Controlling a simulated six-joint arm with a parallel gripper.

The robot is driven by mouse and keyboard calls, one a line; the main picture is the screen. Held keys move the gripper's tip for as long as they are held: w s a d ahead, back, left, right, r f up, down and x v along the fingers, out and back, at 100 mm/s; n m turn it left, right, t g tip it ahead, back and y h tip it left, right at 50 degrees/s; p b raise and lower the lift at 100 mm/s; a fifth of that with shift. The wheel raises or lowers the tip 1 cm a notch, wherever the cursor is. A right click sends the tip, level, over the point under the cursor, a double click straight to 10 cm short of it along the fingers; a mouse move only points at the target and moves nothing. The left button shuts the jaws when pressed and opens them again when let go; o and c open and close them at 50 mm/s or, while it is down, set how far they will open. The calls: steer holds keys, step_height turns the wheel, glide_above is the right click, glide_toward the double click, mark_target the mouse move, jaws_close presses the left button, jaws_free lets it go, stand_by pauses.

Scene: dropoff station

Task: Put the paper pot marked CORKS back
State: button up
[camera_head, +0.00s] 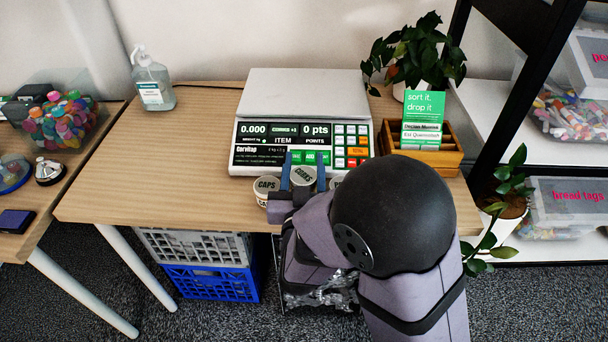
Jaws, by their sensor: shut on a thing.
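The paper pot marked CORKS (303,176) is at the front of the table, in front of the scale. My gripper (303,172) is shut on it, with a blue finger on each side. My arm hides its lower part, so I cannot tell whether it touches the table. A pot marked CAPS (267,187) stands just left of my gripper. Another pot (335,182) is just right, mostly hidden by my gripper and arm.
The scale (302,160) reads 0.000 and 0 pts. A wooden card box (447,158) with a green sign stands right, a plant (415,52) behind it. A sanitizer bottle (152,80) is at the back left. The left part of the table (150,160) is clear.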

mark_target(304, 175)
steer(key=shift+f+b, duration=0.3)
steer(key=shift+f, duration=1.2)
steer(key=shift+f, duration=0.15)
steer(key=o, duration=0.9)
